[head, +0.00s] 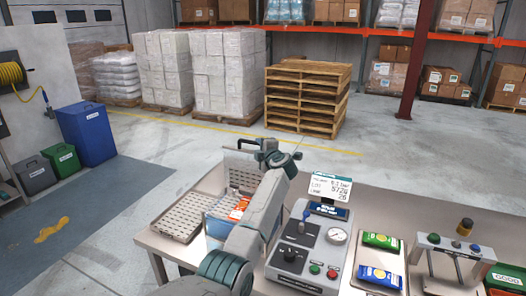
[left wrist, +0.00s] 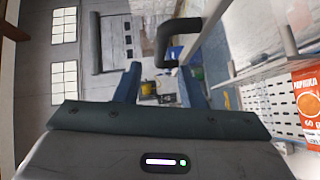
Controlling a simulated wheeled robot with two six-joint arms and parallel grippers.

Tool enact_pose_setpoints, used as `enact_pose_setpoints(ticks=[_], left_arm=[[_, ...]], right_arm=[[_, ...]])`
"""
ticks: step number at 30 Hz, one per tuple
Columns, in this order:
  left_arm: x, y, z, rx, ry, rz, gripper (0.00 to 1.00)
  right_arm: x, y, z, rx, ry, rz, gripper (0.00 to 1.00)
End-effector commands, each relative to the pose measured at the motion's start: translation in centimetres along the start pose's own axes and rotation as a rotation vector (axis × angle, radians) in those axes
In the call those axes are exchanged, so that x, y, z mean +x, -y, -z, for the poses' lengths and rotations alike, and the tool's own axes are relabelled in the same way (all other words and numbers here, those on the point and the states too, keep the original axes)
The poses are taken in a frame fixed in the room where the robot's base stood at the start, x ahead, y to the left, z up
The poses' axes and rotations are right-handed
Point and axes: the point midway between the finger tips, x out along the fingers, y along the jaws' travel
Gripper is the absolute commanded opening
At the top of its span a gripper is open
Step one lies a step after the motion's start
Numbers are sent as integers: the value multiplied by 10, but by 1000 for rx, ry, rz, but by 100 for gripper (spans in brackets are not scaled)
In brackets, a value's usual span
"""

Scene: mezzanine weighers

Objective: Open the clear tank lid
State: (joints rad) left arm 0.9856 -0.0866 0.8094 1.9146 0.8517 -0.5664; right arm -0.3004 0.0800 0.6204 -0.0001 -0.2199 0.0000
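The clear tank (head: 219,227) stands on the bench, partly behind my left arm, with orange packets (head: 239,208) inside. Its clear lid (head: 233,167) appears raised, standing steeply at the tank's far side. A black handle (head: 247,141) shows at the lid's upper edge, beside my left gripper (head: 264,150). In the left wrist view the black handle (left wrist: 163,43) lies just beyond my left fingertips (left wrist: 160,72), which are apart with nothing clearly between them. Contact cannot be told. My right gripper is not in view.
A perforated metal tray (head: 182,216) lies left of the tank. A weigher console (head: 304,258) with a gauge and display is right of my arm. Green and blue packets (head: 380,275) lie farther right. Pallets (head: 307,97) and bins (head: 86,133) stand beyond on open floor.

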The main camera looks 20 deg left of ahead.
Motion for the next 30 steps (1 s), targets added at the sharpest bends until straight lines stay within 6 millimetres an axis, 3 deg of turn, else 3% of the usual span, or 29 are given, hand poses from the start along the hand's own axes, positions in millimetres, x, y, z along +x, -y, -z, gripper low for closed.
enact_pose_setpoints(ticks=[10,26,30], left_arm=[[-31,0,1,-1,-1,-1,36],[-33,0,1,1,0,-3,36],[-35,6,7,21,21,-81,36]], right_arm=[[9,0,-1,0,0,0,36],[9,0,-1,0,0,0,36],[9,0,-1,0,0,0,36]])
